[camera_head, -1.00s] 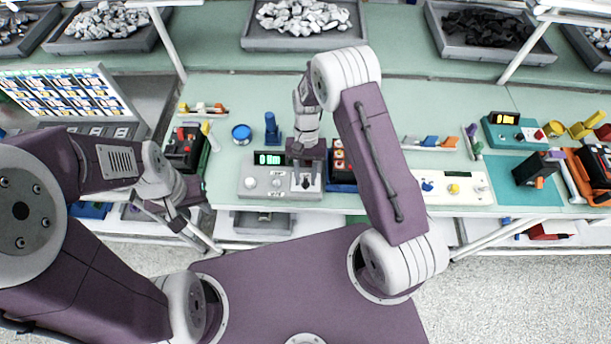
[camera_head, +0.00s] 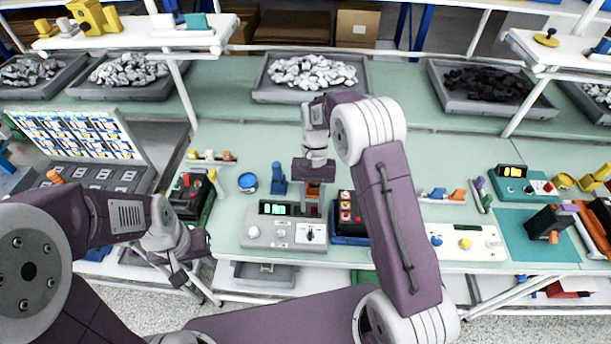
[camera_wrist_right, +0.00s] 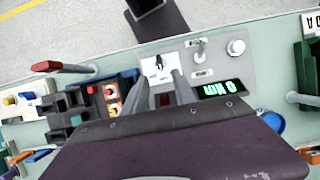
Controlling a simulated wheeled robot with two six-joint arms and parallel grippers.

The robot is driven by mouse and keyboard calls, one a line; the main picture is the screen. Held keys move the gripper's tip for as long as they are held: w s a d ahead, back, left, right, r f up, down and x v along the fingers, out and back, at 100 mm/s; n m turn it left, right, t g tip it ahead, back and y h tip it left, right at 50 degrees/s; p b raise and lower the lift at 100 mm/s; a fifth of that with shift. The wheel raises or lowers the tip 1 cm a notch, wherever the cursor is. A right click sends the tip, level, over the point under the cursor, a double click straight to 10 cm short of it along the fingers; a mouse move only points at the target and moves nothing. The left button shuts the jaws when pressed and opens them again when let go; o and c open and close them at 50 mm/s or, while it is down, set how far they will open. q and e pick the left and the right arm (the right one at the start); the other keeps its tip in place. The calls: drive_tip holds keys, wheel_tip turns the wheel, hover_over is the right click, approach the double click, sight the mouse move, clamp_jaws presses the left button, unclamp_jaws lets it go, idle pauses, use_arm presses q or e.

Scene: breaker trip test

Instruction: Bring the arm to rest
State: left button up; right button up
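My right gripper (camera_head: 313,205) hangs over the back edge of the grey test unit (camera_head: 262,233), near its green-lit display (camera_head: 272,208). In the right wrist view, its two grey fingers (camera_wrist_right: 160,88) stand apart with nothing held between them. The unit's white switch plate (camera_wrist_right: 160,62), with a dark toggle, shows beyond the fingertips, clear of them. My left gripper (camera_head: 190,258) is at the left, in front of the table's front edge, apart from objects; its finger gap is unclear.
A dark box with red and orange buttons (camera_head: 348,213) stands right of the test unit. A blue cup (camera_head: 247,182) and a blue upright piece (camera_head: 278,178) stand behind it. A black-and-green device (camera_head: 190,197) is at left. Grey trays (camera_head: 300,95) line the back.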

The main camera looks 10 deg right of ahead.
drive_tip(key=s+d+r+t, duration=0.2)
drive_tip(key=s+d+r, duration=0.15)
drive_tip(key=r, duration=0.45)
drive_tip(key=s+d+f+n+t+h, duration=0.1)
drive_tip(key=s+d+f+n+t, duration=0.1)
drive_tip(key=s, duration=0.6)
wheel_tip(320, 180, down, 3)
drive_tip(key=shift+s+d+r+n+t, duration=0.1)
drive_tip(key=shift+s+d+n+t, duration=0.1)
drive_tip(key=shift+s+n+t, duration=0.4)
drive_tip(key=shift+w, duration=0.1)
